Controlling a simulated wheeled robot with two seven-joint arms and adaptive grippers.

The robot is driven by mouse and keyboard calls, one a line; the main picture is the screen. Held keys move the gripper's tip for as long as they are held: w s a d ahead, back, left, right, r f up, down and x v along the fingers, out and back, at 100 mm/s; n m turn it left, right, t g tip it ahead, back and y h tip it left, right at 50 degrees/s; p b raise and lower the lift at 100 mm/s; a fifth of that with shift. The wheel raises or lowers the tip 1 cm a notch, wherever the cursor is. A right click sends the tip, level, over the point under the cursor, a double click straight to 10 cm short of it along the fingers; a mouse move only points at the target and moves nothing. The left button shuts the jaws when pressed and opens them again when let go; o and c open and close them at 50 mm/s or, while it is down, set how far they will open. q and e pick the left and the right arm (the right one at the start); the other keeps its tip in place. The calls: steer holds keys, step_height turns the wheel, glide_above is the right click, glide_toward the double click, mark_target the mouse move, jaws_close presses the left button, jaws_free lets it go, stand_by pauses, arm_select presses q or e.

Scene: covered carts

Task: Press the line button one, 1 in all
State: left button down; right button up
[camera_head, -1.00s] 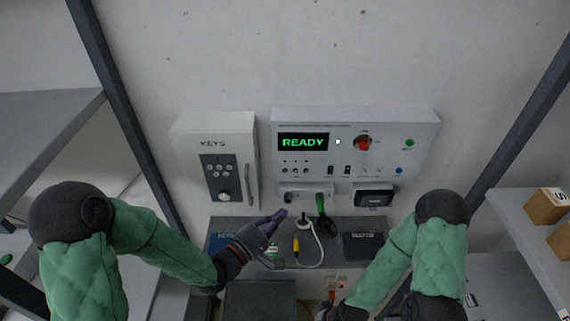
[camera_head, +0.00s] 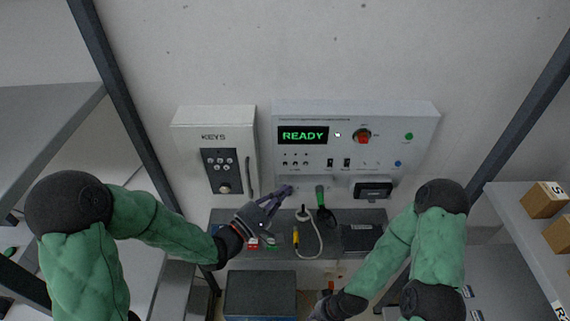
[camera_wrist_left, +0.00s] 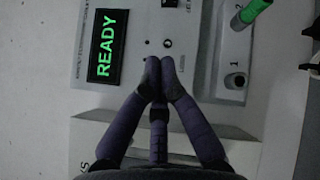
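The grey control panel (camera_head: 385,120) on the wall has a green READY display (camera_head: 303,135). Rows of small round controls (camera_head: 295,163) sit below the display; their labels are too small to read. My left gripper (camera_head: 288,189) is in front of the panel's lower left edge. In the left wrist view its purple fingertips (camera_wrist_left: 160,65) are together with nothing between them, just below a small round control (camera_wrist_left: 167,43) and beside the READY display (camera_wrist_left: 108,46). Contact cannot be told. My right gripper (camera_head: 322,309) is low at the bottom edge, mostly hidden.
A KEYS box (camera_head: 214,117) with a keypad hangs left of the panel. A red knob (camera_head: 362,136), green button (camera_head: 409,136) and blue button (camera_head: 398,163) are on the panel's right. A green-handled plug (camera_head: 320,196) and white cable (camera_head: 319,240) are below it.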

arm_select(q)
steer(key=shift+w, duration=3.25)
steer(key=shift+w, duration=0.1)
steer(key=shift+w, duration=0.35)
steer(key=shift+w, duration=0.3)
steer(key=shift+s, duration=0.75)
steer(key=s, duration=0.5)
